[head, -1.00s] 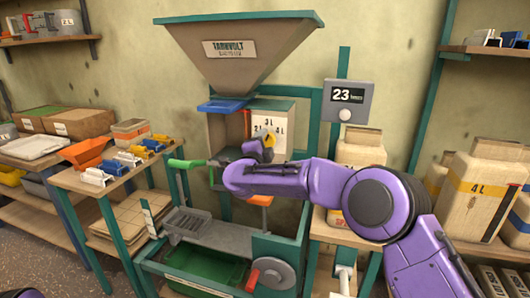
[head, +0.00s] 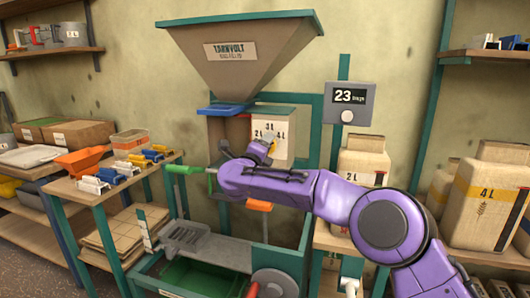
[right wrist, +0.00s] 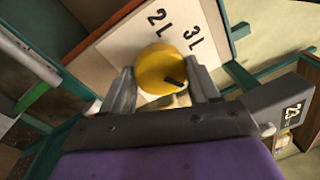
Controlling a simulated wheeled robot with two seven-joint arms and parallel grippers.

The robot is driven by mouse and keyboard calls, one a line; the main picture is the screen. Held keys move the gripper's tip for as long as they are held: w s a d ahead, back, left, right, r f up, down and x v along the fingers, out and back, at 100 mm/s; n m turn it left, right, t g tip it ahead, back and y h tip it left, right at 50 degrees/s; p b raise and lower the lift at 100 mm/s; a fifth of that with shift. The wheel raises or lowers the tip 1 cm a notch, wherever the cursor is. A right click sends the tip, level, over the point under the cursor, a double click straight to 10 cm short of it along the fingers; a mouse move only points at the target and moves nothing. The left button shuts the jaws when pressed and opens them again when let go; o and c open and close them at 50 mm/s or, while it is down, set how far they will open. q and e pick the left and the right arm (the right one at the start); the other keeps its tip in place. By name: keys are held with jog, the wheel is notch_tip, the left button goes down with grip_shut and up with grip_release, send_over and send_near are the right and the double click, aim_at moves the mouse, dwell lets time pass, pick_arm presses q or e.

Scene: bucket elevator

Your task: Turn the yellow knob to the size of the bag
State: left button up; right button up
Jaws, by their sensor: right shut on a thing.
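The yellow knob (right wrist: 160,66) sits on a white dial plate (right wrist: 120,48) of the machine, with 2 L and 3 L marks readable in the right wrist view. A short black mark on the knob lies at its lower right in that view. My right gripper (right wrist: 163,84) is shut on the knob, one finger on each side. A 2 L bag (head: 363,165) and a 4 L bag (head: 485,200) stand to the right. My left gripper is not in view.
The hopper (head: 235,65) stands above the dial. A display (head: 348,101) reading 23 is right of it. A green-handled lever (head: 184,169) and an orange part (head: 258,205) are close to my right gripper. A side table (head: 85,188) with scoops stands at left.

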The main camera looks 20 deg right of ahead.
jog(key=shift+f, duration=0.25)
jog(key=o, duration=1.1)
jog(key=shift+c, duration=0.2)
jog(key=shift+r, duration=0.1)
jog(key=b+v, duration=0.1)
jog(key=v, duration=0.9)
jog(key=shift+s+a, duration=0.25)
jog(key=shift+d, duration=0.1)
